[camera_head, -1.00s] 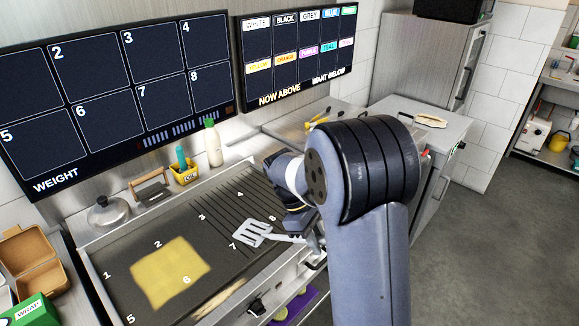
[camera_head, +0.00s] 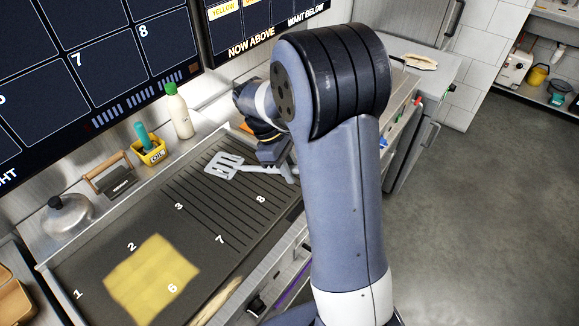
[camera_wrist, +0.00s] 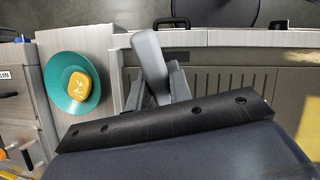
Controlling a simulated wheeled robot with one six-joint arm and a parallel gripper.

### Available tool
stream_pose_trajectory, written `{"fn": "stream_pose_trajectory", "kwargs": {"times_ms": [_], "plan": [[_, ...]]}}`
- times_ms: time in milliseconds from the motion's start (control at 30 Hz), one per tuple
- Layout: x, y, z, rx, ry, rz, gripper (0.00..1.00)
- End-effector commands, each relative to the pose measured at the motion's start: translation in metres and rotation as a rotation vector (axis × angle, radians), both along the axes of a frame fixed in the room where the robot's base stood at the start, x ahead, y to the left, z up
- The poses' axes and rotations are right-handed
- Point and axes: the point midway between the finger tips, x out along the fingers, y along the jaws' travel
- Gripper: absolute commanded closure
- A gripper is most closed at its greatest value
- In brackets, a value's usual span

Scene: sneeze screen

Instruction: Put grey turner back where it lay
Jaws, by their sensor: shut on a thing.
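The grey turner (camera_head: 226,166) has a slotted head that shows in the head view above the ribbed part of the griddle, around its far right section. Its handle runs right toward my gripper (camera_head: 284,160), which is partly hidden behind my arm. In the wrist view my gripper (camera_wrist: 160,92) is shut on the turner's grey handle (camera_wrist: 150,56). The turner looks held a little above the griddle surface, though the gap is hard to judge. The griddle (camera_head: 120,228) has numbered zones, with 3, 7 and 8 on the ribbed side.
A yellow patch (camera_head: 150,282) covers part of the flat griddle. A metal dome (camera_head: 68,216), a press (camera_head: 110,178), a yellow caddy (camera_head: 148,152) and a bottle (camera_head: 179,112) stand along the back ledge. The wrist view shows a teal plate (camera_wrist: 60,92) with a yellow item (camera_wrist: 79,86).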

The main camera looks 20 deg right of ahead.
Motion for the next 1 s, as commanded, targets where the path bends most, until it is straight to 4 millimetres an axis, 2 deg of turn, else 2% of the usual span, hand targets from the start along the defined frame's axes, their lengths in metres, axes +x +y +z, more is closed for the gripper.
{"fn": "stream_pose_trajectory", "kwargs": {"times_ms": [100, 700, 1000], "plan": [[-0.001, -0.001, 0.002, 0.0, 0.001, 0.0, 1.0], [-0.001, -0.001, -0.053, 0.001, 0.001, 0.001, 1.0], [-0.001, -0.001, -0.058, 0.0, 0.0, 0.0, 1.0]]}}
